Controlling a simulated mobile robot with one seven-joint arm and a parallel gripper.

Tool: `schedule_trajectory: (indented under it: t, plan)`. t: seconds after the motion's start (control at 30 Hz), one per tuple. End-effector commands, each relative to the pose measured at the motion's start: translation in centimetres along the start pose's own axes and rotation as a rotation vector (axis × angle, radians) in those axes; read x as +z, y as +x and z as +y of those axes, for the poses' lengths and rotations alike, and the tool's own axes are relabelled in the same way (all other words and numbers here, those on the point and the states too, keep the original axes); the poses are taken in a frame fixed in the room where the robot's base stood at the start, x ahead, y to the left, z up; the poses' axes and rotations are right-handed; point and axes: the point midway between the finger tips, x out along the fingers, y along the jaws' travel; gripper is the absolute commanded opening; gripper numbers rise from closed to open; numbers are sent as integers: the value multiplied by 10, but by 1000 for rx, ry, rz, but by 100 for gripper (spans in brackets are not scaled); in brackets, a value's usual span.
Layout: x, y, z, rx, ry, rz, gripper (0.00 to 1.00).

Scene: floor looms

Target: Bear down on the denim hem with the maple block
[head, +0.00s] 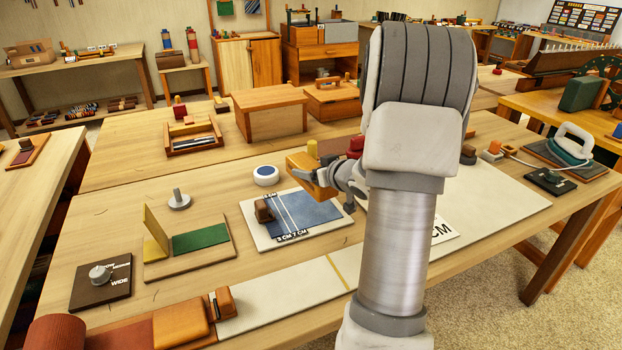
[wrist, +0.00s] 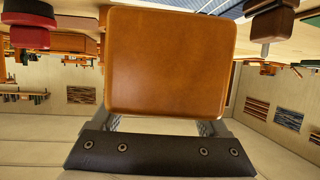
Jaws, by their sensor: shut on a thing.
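The maple block (head: 306,180), orange-brown and smooth, is held in my gripper (head: 328,178). In the wrist view the block (wrist: 170,62) fills the upper middle, with the gripper's fingers (wrist: 160,124) partly hidden behind it and a dark riveted strip. The denim hem (head: 308,212) is a blue cloth with pale lines, lying flat on a white board (head: 275,240) marked in centimetres. In the head view the block shows over the board's far edge, apparently above it; the exact gap cannot be told. A bit of denim shows at the wrist view's top (wrist: 246,8).
A small dark brown block (head: 264,211) stands at the denim's left edge. A white round tin (head: 265,175) sits behind the board. A green cloth board (head: 200,238) lies to the left, and an iron (head: 572,143) stands at the far right. My arm hides the table's right middle.

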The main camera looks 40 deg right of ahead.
Motion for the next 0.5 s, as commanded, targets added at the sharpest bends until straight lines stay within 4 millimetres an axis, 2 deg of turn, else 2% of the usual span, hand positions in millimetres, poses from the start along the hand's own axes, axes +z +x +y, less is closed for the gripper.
schedule_trajectory:
  t: [0.27, 0.5]
  plan:
    - [11, 5, 0, 0, -1, 3, 0]
    - [34, 15, 0, 0, -1, 3, 0]
